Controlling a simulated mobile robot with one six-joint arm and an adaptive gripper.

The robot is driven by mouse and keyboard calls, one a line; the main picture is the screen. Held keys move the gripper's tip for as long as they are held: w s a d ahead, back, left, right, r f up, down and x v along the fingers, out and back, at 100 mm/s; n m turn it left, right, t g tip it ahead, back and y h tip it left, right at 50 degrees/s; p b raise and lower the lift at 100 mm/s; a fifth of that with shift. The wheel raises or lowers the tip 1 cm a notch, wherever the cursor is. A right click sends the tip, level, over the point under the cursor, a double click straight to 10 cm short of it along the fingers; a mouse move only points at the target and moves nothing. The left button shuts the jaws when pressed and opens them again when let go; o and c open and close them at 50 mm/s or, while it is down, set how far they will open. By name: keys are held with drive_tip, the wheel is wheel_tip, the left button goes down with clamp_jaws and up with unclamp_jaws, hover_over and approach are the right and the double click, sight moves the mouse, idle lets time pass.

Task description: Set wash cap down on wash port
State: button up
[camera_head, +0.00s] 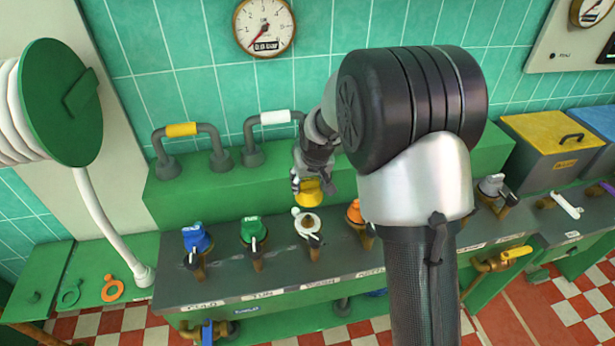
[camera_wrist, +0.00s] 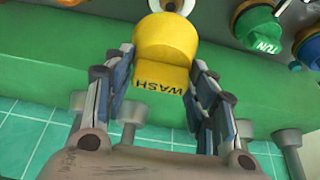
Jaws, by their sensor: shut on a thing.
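My gripper (camera_head: 313,180) is shut on the yellow wash cap (camera_head: 309,194), with fingers on both sides of it. In the wrist view my gripper (camera_wrist: 162,72) holds the cap (camera_wrist: 166,45), whose WASH lettering reads upside down. The wash port (camera_head: 307,223) is an open pipe end with a brown mouth and a white collar, third from the left on the grey bench. In the head view the cap appears just behind and above the port, apart from it.
Blue (camera_head: 196,238) and green (camera_head: 253,230) capped ports stand left of the wash port. An orange-capped port (camera_head: 356,215) stands close to its right, partly hidden by my arm. Behind is a green ledge (camera_head: 200,190) with pipe handles; a grey-topped port (camera_head: 493,190) is farther right.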

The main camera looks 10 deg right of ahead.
sight(311, 201)
drive_tip(key=shift+a+f, duration=0.15)
drive_tip(key=shift+a, duration=0.05)
drive_tip(key=shift+f, duration=0.15)
wheel_tip(311, 201, down, 10)
drive_tip(key=b, duration=0.7)
drive_tip(key=shift+f, duration=0.2)
drive_tip(key=shift+f+b, duration=0.6)
drive_tip(key=shift+b, duration=0.05)
drive_tip(key=o, duration=1.1)
drive_tip(key=shift+c, duration=0.2)
drive_tip(key=shift+s, duration=0.1)
drive_tip(key=shift+r, duration=0.1)
drive_tip(key=v, duration=1.2)
